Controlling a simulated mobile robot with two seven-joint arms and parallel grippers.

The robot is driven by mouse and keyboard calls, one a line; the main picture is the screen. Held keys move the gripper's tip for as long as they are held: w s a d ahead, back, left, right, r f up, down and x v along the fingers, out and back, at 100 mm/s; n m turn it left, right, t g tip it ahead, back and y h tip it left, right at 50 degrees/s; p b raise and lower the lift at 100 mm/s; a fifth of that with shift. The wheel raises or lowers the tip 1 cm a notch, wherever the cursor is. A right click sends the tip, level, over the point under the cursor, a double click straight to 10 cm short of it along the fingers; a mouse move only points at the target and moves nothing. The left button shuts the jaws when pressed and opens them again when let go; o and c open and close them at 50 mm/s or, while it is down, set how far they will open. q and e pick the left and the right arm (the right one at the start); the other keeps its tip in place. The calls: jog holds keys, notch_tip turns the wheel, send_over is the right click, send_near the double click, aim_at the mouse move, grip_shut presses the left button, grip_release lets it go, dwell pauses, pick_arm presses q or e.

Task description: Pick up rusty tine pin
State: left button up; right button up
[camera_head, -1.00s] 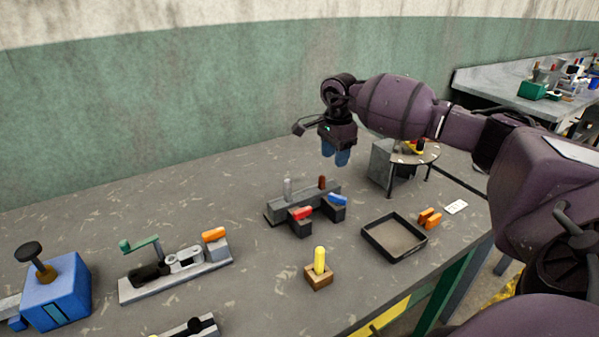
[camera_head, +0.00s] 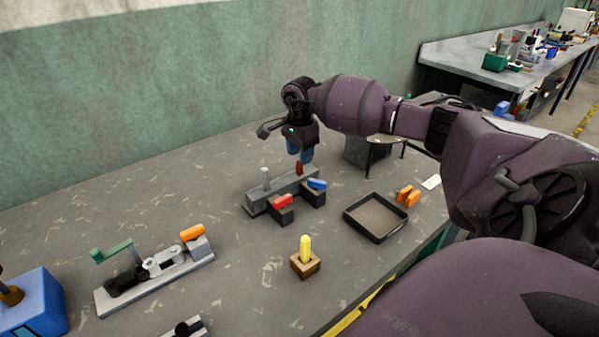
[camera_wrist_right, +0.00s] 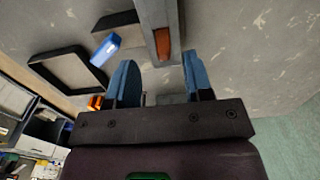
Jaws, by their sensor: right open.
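The rusty tine pin (camera_head: 299,168) is a short reddish-brown peg standing upright at the right part of a grey block fixture (camera_head: 262,192). In the right wrist view the rusty pin (camera_wrist_right: 163,44) shows ahead of the fingers, roughly between them. My right gripper (camera_head: 301,156) points down just above the pin, and its blue fingers look close to the pin's top. In the right wrist view my right gripper (camera_wrist_right: 160,80) has its fingers apart with nothing between them. A light grey pin (camera_head: 265,178) stands upright at the fixture's left. My left gripper is out of view.
A red piece (camera_head: 283,201) and a blue piece (camera_head: 317,184) sit at the fixture's front. A black tray (camera_head: 377,236), orange pieces (camera_head: 408,196) and a yellow peg on a wooden block (camera_head: 305,263) are nearby. A clamp device (camera_head: 155,274) lies left.

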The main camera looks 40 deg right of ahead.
aim_at(299, 172)
jog(key=f, duration=0.4)
jog(key=shift+w+d+f, duration=0.1)
jog(key=shift+w+f, duration=0.05)
jog(key=shift+w, duration=0.05)
grip_shut()
